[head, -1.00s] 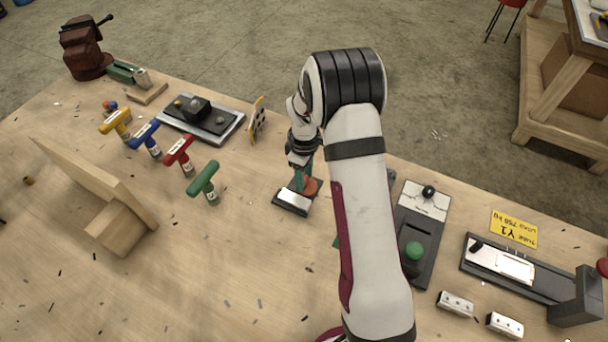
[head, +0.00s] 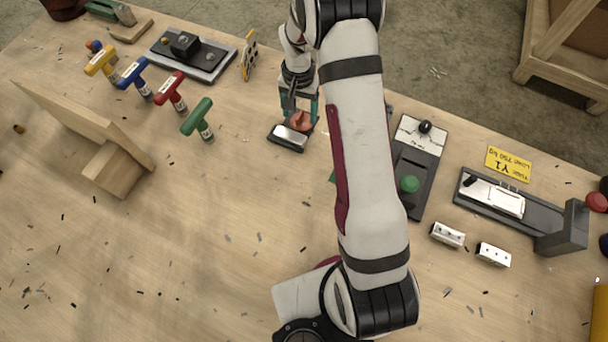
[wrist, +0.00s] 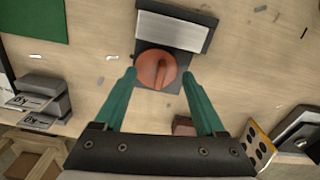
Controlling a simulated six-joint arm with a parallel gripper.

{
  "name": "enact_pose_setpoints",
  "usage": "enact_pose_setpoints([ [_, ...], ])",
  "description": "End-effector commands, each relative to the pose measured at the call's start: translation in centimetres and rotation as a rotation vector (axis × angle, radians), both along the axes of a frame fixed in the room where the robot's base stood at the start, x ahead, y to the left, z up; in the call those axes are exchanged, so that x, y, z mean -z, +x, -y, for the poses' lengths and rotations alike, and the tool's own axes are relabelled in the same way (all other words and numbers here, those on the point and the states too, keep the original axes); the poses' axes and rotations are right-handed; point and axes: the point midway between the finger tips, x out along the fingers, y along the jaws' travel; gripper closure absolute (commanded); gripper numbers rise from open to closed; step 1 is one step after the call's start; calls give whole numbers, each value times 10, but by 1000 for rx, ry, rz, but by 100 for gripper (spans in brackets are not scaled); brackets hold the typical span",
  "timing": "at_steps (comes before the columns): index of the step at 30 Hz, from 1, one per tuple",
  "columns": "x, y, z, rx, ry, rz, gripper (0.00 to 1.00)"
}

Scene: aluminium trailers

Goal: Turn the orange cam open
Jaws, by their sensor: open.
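The orange cam (head: 300,121) is a round knob with a raised grip ridge, set on a dark base beside a silver block (head: 291,135). In the wrist view the cam (wrist: 156,69) sits just past the fingertips, its ridge running roughly along the view's vertical. The silver block (wrist: 172,32) lies beyond it. My gripper (head: 300,112) is at the cam, with its green fingers spread. In the wrist view my gripper (wrist: 158,76) has one fingertip on either side of the cam, with gaps showing, and holds nothing. The head view does not clearly show the fingertips' height.
Blue, red and green T-handled tools (head: 198,119) and a yellow one stand to the left. A yellow plate with holes (head: 249,55) stands upright nearby. A dark fixture with a green knob (head: 409,184) is right of my arm.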

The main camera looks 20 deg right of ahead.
Motion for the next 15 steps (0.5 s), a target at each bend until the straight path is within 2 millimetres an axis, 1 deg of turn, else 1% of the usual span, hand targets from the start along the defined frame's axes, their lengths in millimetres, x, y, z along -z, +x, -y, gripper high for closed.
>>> enact_pose_setpoints([
  [1,-17,2,0,-12,-2,9,28],
  [3,-37,2,0,-13,-2,9,28],
  [14,-139,2,0,-17,-1,8,28],
  [15,-150,2,0,-16,-1,9,28],
])
